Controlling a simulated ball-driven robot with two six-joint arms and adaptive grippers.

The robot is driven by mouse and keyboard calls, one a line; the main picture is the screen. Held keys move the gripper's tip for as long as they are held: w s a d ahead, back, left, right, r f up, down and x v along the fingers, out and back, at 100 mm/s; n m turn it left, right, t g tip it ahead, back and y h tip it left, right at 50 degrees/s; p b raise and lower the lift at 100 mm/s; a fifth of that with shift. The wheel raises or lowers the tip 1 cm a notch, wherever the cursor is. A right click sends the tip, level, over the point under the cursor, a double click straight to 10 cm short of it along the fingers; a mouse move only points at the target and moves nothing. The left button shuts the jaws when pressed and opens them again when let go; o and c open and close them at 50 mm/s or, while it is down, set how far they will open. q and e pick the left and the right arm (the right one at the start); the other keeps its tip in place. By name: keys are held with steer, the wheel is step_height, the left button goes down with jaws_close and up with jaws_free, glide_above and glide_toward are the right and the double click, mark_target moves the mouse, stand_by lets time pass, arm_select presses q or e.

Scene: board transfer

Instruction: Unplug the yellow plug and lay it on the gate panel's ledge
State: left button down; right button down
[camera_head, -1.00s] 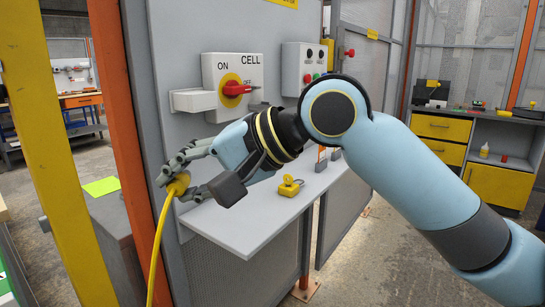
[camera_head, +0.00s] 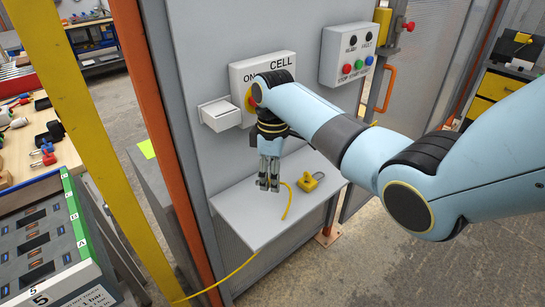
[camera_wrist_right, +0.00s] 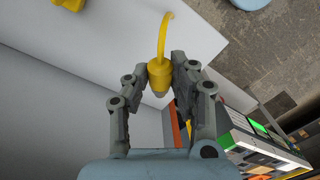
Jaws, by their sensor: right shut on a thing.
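My right gripper (camera_head: 268,186) points down over the grey ledge (camera_head: 238,212) of the gate panel (camera_head: 205,95). It is shut on the yellow plug (camera_wrist_right: 160,76), which sits between the fingers in the right wrist view, with its cable (camera_wrist_right: 165,35) leading away from them. In the head view the fingers mostly hide the plug. There its yellow cable (camera_head: 289,203) shows beside the fingers, over the ledge. I cannot tell whether the plug touches the ledge. My left gripper is not in view.
A yellow padlock (camera_head: 311,182) lies on the ledge, right of the gripper. A white box (camera_head: 220,114) and the switch box (camera_head: 283,66) project from the panel above. An orange post (camera_head: 160,130) stands left. The ledge's front left is clear.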

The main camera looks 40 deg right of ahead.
steer(key=shift+s+a+r+n, duration=0.15)
steer(key=shift+s+r+n, duration=0.15)
steer(key=shift+n, duration=0.3)
steer(key=shift+s+a+f+n+h+p, duration=0.1)
steer(key=shift+f+n+h+p, duration=0.05)
steer(key=shift+n+h+p, duration=0.15)
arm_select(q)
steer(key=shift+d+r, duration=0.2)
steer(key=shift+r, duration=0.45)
arm_select(e)
steer(key=shift+f, duration=0.1)
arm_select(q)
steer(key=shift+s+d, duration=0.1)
